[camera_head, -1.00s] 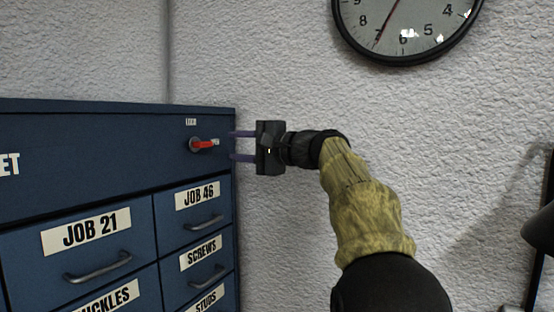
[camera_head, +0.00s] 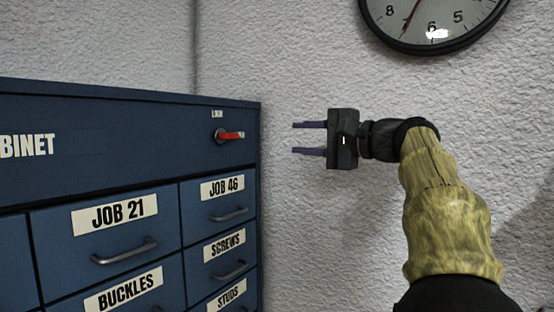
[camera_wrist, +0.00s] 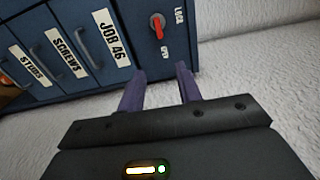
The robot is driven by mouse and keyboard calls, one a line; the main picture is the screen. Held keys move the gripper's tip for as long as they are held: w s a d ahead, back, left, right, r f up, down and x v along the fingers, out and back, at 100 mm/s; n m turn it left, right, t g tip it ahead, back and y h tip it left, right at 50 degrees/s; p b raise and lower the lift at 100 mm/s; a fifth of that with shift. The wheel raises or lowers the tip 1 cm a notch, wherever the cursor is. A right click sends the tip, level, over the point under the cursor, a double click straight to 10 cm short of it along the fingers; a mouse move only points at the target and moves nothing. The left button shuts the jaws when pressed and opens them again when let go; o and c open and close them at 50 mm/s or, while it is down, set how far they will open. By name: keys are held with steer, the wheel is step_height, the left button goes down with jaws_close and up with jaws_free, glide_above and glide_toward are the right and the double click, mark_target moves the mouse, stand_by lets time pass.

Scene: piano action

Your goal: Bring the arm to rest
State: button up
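My gripper (camera_head: 310,138) is at the middle of the head view, to the right of the blue cabinet, with its two purple fingers pointing left. The fingers are apart with nothing between them. A clear gap of wall shows between the fingertips and the cabinet's right edge. In the wrist view the open fingers (camera_wrist: 160,90) point toward the cabinet front and its red lock handle (camera_wrist: 157,27). The red handle also shows in the head view (camera_head: 231,135), lying about level and pointing right, not touched by my gripper.
The blue cabinet (camera_head: 120,110) fills the left, with labelled drawers such as JOB 21 (camera_head: 115,214) and JOB 46 (camera_head: 222,187); the drawers in view look shut. A round clock (camera_head: 430,20) hangs on the rough white wall (camera_head: 300,60). The space around my gripper is free.

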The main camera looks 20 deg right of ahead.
steer(key=w+a+f+g+h, duration=0.2)
steer(key=a+f+g+h, duration=0.1)
steer(key=f, duration=1.2)
steer(key=w+a+f+g+h, duration=0.1)
steer(key=a+f+g+h, duration=0.2)
steer(key=f, duration=1.2)
steer(key=s+a+f+n+g+h, duration=0.2)
steer(key=s+f+n, duration=0.3)
steer(key=s+f, duration=0.5)
steer(key=s+a+f+n+g+h, duration=0.2)
steer(key=s+a+f+n+g, duration=0.2)
steer(key=s+f, duration=0.6)
step_height(320, 180, down, 6)
steer(key=shift+s+a+f+n+h, duration=0.2)
steer(key=shift+a+n+h, duration=0.1)
steer(key=shift+n, duration=0.7)
